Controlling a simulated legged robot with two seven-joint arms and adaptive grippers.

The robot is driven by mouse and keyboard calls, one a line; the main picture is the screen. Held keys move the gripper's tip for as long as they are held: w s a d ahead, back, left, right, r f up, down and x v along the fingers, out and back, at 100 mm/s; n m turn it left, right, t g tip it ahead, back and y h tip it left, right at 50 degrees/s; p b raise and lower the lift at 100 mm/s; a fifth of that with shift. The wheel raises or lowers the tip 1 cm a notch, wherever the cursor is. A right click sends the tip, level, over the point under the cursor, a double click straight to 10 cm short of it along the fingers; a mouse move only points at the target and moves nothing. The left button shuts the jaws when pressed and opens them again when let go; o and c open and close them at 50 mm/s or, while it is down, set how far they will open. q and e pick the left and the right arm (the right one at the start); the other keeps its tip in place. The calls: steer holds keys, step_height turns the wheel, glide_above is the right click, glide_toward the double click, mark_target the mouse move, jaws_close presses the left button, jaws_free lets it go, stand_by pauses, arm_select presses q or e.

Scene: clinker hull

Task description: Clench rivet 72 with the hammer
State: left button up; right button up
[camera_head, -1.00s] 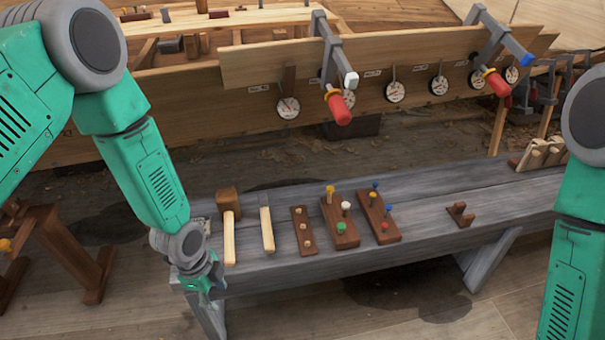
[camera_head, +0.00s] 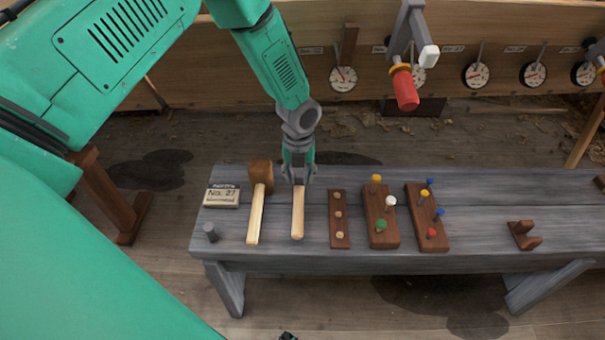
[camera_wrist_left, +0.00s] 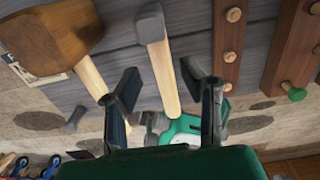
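The hammer, a pale wooden handle (camera_head: 298,214) with a grey metal head, lies on the bench between a wooden mallet (camera_head: 261,180) and a peg strip. My left gripper (camera_head: 298,180) is over its head end and hides the head in the head view. In the left wrist view the grey head (camera_wrist_left: 150,22) shows, and the handle runs down between the spread fingers of my left gripper (camera_wrist_left: 165,95). The fingers stand apart from the handle on both sides. I cannot make out a rivet numbered 72. My right gripper is not recognisable.
The grey bench (camera_head: 470,205) also holds a No. 27 card (camera_head: 223,196), a small grey cylinder (camera_head: 210,232), a peg strip (camera_head: 339,220), two blocks with coloured pegs and a brown cradle (camera_head: 524,235). Behind are the hull plank with dials and a red-handled clamp (camera_head: 405,88).

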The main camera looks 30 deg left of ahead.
mark_target(299, 191)
arm_select(q)
steer(key=f+b, duration=0.1)
steer(key=f, duration=0.1)
steer(key=f+b, duration=0.2)
steer(key=shift+a+f, duration=0.2)
steer(key=shift+f, duration=0.2)
steer(key=shift+d+f+b, duration=0.2)
steer(key=shift+f+b, duration=0.25)
steer(key=shift+f, duration=0.5)
steer(key=shift+a, duration=0.1)
steer(key=shift+c, duration=0.4)
jaws_close()
steer(key=shift+r, duration=0.15)
steer(key=shift+r+p, duration=0.35)
steer(key=shift+p, duration=0.2)
